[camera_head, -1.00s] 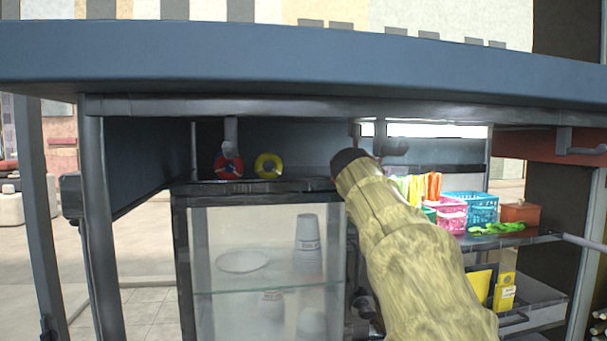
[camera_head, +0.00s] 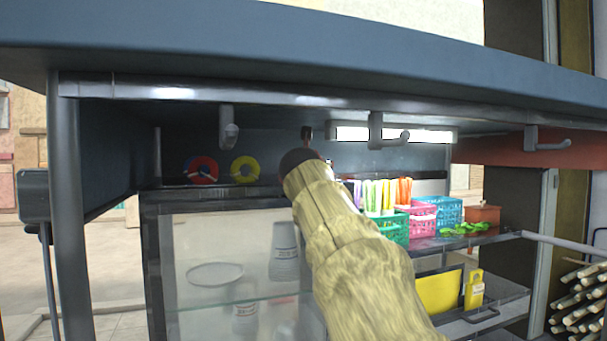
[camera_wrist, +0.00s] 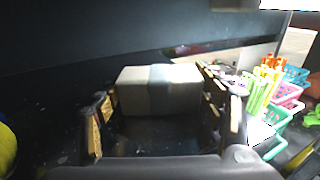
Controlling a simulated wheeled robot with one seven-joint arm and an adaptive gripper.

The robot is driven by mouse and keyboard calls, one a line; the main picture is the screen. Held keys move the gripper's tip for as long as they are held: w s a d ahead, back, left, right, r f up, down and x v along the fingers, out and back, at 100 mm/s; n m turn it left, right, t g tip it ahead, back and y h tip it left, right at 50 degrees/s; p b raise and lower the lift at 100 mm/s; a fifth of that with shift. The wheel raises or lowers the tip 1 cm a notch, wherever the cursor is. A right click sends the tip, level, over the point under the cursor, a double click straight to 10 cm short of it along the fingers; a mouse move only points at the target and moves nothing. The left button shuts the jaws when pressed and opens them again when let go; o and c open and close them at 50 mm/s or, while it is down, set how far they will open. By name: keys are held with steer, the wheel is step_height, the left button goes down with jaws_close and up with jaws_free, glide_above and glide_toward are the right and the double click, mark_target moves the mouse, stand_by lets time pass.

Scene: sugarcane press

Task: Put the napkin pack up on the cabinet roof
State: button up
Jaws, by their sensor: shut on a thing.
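The napkin pack (camera_wrist: 158,88), a pale block with a grey-blue band, shows in the wrist view between the two fingers of my gripper (camera_wrist: 157,104). My gripper is shut on it. In the head view my arm hides both pack and gripper; the arm's far end reaches the right end of the cabinet's top. The glass-fronted cabinet (camera_head: 150,260) holds a plate and cups, and its dark roof (camera_head: 215,193) lies under the canopy. In the wrist view a dark surface lies below the pack; I cannot tell whether they touch.
A red-and-blue ring (camera_head: 201,170) and a yellow ring (camera_head: 245,169) are at the roof's left part. Hooks (camera_head: 376,132) hang from the canopy (camera_head: 300,65) above. Coloured baskets (camera_head: 421,219) with bright sticks stand on a shelf at the right, close beside my gripper in the wrist view.

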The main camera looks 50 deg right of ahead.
steer(key=shift+w+a+r, duration=0.1)
steer(key=shift+a+r, duration=0.05)
steer(key=shift+a, duration=0.15)
steer(key=o, duration=0.9)
steer(key=shift+d+f, duration=0.2)
steer(key=shift+c, duration=0.2)
steer(key=o, duration=0.5)
steer(key=shift+c, duration=0.2)
steer(key=shift+r, duration=0.1)
steer(key=shift+a+r, duration=0.1)
steer(key=shift+a, duration=0.1)
steer(key=v, duration=1.2)
steer(key=shift+d+p, duration=0.1)
steer(key=shift+p, duration=0.2)
